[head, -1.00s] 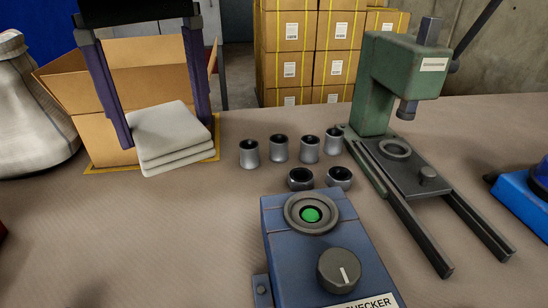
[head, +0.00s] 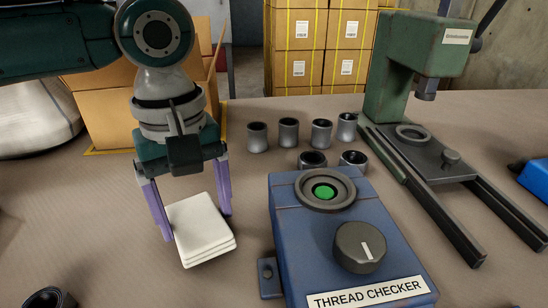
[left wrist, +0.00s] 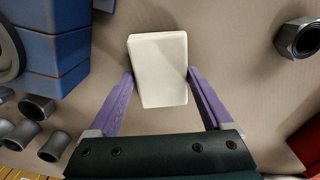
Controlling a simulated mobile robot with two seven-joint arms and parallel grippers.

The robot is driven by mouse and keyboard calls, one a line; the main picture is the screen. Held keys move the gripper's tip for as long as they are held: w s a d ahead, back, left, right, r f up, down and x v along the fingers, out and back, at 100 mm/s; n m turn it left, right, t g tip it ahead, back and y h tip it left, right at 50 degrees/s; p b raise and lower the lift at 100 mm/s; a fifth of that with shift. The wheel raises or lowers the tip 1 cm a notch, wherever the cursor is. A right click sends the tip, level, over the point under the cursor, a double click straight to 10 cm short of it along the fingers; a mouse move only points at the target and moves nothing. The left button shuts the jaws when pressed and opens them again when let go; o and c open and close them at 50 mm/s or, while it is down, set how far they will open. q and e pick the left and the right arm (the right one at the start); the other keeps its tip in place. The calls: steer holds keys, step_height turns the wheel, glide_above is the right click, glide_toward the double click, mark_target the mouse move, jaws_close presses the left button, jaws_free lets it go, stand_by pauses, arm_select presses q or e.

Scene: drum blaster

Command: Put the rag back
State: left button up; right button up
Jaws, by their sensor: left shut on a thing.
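The rag (head: 205,236) is a white, folded stack of cloth in front of the cardboard box and left of the blue thread checker. My left gripper (head: 197,224) reaches down over it, its two purple fingers shut on opposite sides of the rag. In the left wrist view the rag (left wrist: 158,88) sits between the fingertips (left wrist: 160,74). I cannot tell whether its underside touches the table. My right gripper is not in view.
The blue thread checker (head: 340,235) stands close to the rag's right. Several grey fittings (head: 288,133) stand behind it, and another lies at front left (head: 48,298). A green press (head: 420,70) is at right. An open cardboard box (head: 105,120) stands behind my arm. Table left of the rag is clear.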

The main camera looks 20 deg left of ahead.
mark_target(198, 218)
arm_select(q)
steer(key=shift+f, duration=0.4)
steer(key=o, duration=1)
steer(key=shift+f, duration=0.1)
step_height(198, 218, up, 12)
steer(key=p, duration=0.4)
steer(key=shift+r, duration=0.2)
